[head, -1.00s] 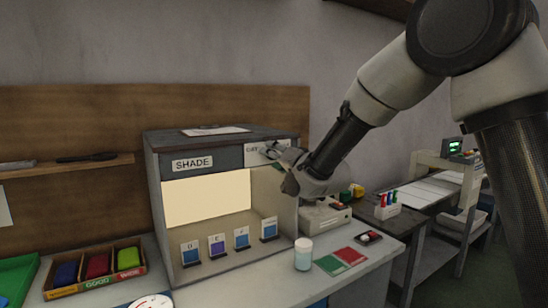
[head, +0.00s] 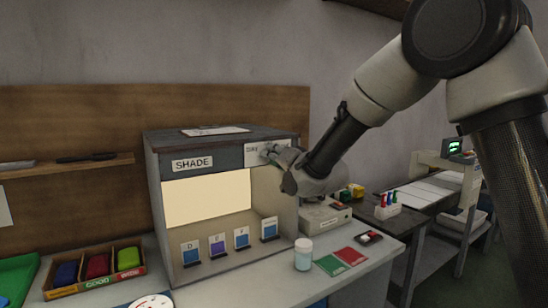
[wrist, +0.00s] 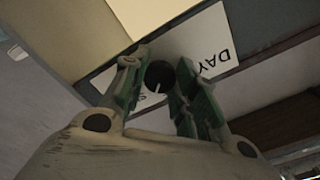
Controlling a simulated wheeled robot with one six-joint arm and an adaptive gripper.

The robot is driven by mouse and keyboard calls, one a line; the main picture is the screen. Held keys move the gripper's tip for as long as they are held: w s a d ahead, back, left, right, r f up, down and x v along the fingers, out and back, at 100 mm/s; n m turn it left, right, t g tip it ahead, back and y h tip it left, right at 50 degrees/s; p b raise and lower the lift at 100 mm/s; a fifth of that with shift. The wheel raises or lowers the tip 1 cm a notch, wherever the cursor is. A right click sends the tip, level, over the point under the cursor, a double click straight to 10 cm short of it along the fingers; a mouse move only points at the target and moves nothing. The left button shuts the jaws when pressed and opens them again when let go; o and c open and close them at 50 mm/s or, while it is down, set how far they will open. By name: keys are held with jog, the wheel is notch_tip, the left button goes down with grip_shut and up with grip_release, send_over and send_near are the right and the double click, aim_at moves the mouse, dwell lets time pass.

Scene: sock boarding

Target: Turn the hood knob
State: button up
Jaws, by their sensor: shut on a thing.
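The hood (head: 228,154) is a grey box with a "SHADE" label and a lit pale panel, standing on the bench. The hood knob (wrist: 160,75) is small, round and dark with a pale pointer line, on a white plate (wrist: 218,45) marked "DAY" at the hood's front right. My gripper (head: 268,152) is at the knob. In the wrist view my gripper (wrist: 160,84) has its green-padded fingers on either side of the knob, shut on it. In the head view the fingers hide the knob and part of the plate.
Several labelled sample cards (head: 217,246) stand inside the hood. A sorting box (head: 95,274) stands at left. A paper lies on the hood top.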

jog(key=shift+n, duration=4.5)
jog(key=o, duration=1)
jog(key=v, duration=1.2)
